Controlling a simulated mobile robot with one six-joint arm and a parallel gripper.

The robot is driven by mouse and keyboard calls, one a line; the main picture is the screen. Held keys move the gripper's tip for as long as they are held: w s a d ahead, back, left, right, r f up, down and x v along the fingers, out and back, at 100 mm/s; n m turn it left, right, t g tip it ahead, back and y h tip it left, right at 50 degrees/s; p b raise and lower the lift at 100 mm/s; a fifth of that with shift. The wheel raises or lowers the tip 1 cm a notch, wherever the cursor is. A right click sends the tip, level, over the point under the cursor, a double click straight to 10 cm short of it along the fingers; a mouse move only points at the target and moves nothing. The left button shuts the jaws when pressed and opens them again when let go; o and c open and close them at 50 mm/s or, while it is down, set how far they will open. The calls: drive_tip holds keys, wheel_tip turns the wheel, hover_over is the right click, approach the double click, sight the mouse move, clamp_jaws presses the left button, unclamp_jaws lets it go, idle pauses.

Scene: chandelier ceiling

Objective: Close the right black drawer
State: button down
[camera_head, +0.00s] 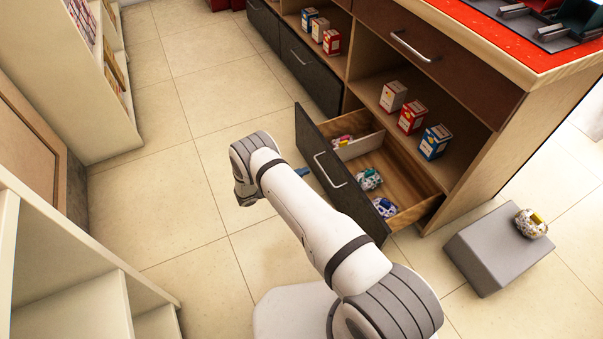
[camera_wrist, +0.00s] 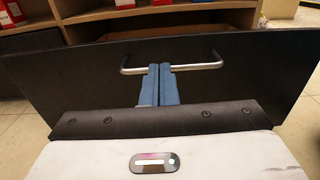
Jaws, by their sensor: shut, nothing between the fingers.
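The right black drawer (camera_head: 322,163) is pulled out at the bottom of the wooden cabinet, with a few small white patterned items inside. Its dark front (camera_wrist: 90,75) fills much of the wrist view, and its silver bar handle (camera_head: 330,170) also shows there (camera_wrist: 205,66). My gripper (camera_wrist: 160,68) is shut and empty, its blue fingers side by side and overlapping the middle of the handle in the wrist view. I cannot tell whether they touch the handle or drawer front. In the head view only a blue bit of the gripper (camera_head: 303,171) shows beside the front; my arm hides the rest.
A grey block (camera_head: 490,250) with a small patterned item (camera_head: 530,223) stands right of the cabinet. Several boxes (camera_head: 412,115) stand on the shelf above the drawer. Another dark drawer (camera_head: 310,72) farther left looks closed. White shelves (camera_head: 70,265) line the left; tiled floor between is clear.

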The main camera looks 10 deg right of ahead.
sight(335, 159)
drive_tip(key=b+x, duration=0.2)
drive_tip(key=x, duration=0.8)
drive_tip(key=shift+d, duration=0.2)
